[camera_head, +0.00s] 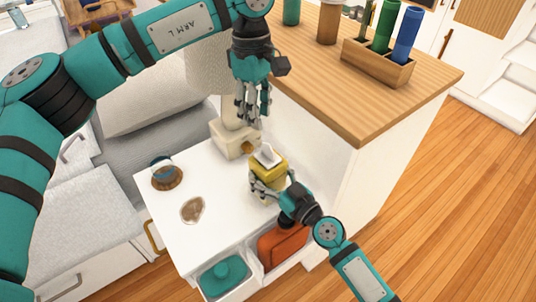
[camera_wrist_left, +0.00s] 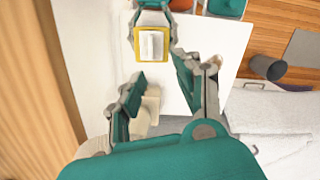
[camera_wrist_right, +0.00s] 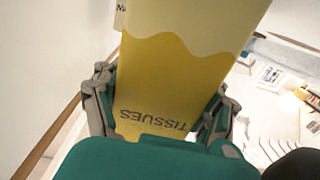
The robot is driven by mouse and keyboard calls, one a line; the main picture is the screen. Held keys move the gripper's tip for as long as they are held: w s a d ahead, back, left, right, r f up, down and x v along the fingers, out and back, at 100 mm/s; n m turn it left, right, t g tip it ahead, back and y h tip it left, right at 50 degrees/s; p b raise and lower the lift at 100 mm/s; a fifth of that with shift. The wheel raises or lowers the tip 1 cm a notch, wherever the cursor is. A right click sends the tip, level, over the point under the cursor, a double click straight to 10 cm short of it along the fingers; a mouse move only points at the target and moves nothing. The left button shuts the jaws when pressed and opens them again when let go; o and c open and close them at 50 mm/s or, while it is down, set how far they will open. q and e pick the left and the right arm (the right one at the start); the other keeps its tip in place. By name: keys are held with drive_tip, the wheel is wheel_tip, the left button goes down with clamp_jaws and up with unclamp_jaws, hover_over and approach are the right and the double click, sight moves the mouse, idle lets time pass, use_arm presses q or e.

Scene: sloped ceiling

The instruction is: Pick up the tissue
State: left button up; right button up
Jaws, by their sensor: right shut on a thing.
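The tissue box (camera_head: 268,168) is yellow with a pale wavy upper part and a white tissue sticking out of its top. It is at the right side of the white nightstand top (camera_head: 218,232). My right gripper (camera_head: 268,186) is shut on the tissue box, with one finger on each side; in the right wrist view the box (camera_wrist_right: 170,75) fills the space between the fingers, with the word TISSUES showing. I cannot tell whether the box touches the nightstand. My left gripper (camera_head: 252,105) is open and empty above the back of the nightstand. The tissue box also shows in the left wrist view (camera_wrist_left: 151,44).
A beige lamp base (camera_head: 228,140) stands behind the box. A round brown-rimmed item (camera_head: 167,174) and a brown patterned piece (camera_head: 192,209) lie at left. Open compartments below hold a teal lidded item (camera_head: 224,276) and an orange item (camera_head: 283,245). A wooden-topped cabinet (camera_head: 365,85) stands close at right.

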use_arm(q)
drive_tip(key=d+r+m, duration=0.1)
drive_tip(key=d+m, duration=0.1)
drive_tip(key=m, duration=0.1)
hover_over(268, 156)
drive_tip(key=shift+m+t+y, duration=0.3)
drive_tip(key=shift+t, duration=0.1)
drive_tip(key=f, duration=0.6)
drive_tip(key=shift+w+d+f, duration=0.15)
drive_tip(key=shift+w+f, duration=0.1)
drive_tip(key=shift+f, duration=2.65)
clamp_jaws()
